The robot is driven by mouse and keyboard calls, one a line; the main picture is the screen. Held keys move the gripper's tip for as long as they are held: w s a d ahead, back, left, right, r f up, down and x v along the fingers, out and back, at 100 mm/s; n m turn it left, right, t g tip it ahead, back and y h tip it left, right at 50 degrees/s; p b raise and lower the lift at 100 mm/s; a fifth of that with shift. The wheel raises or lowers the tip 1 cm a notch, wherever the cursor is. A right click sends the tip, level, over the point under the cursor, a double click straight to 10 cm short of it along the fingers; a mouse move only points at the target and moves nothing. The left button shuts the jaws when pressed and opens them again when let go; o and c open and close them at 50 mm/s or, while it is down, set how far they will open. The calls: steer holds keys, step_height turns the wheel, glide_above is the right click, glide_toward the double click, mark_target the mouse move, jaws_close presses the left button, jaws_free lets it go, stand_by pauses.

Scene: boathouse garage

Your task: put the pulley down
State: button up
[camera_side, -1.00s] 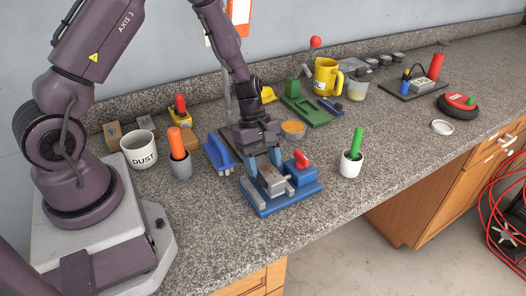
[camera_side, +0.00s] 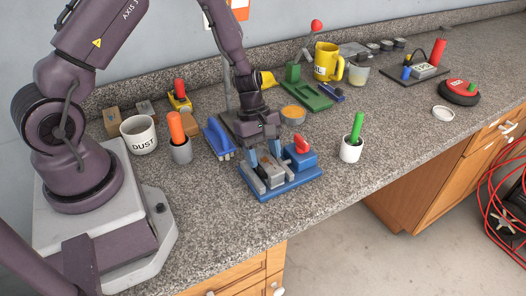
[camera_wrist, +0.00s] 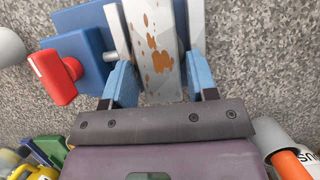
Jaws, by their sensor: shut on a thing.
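My gripper (camera_side: 265,158) is over the blue vise-like fixture (camera_side: 290,186), pointing down. Its blue fingers are shut on a grey block with rust-brown patches (camera_wrist: 157,45), the only thing I see between them. I see no clear wheel or groove on it, so I cannot tell from its shape that it is the pulley. The block lies between two light grey bars of the fixture in the wrist view. I cannot tell whether it rests on the fixture. The fixture's red handle (camera_wrist: 53,76) is to the left in that view.
A white cup with a green handle (camera_side: 351,149) stands right of the fixture. A blue brush-like tool (camera_side: 217,137) and a grey cup with an orange handle (camera_side: 181,150) are to the left. A shallow orange-filled dish (camera_side: 293,114) is behind. The front right countertop is clear.

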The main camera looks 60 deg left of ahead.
steer(key=o, duration=1.1)
steer(key=shift+f, duration=0.1)
steer(key=shift+o, duration=0.6)
steer(key=shift+a+r, duration=0.2)
steer(key=shift+r, duration=0.25)
steer(key=v, duration=1.2)
jaws_close()
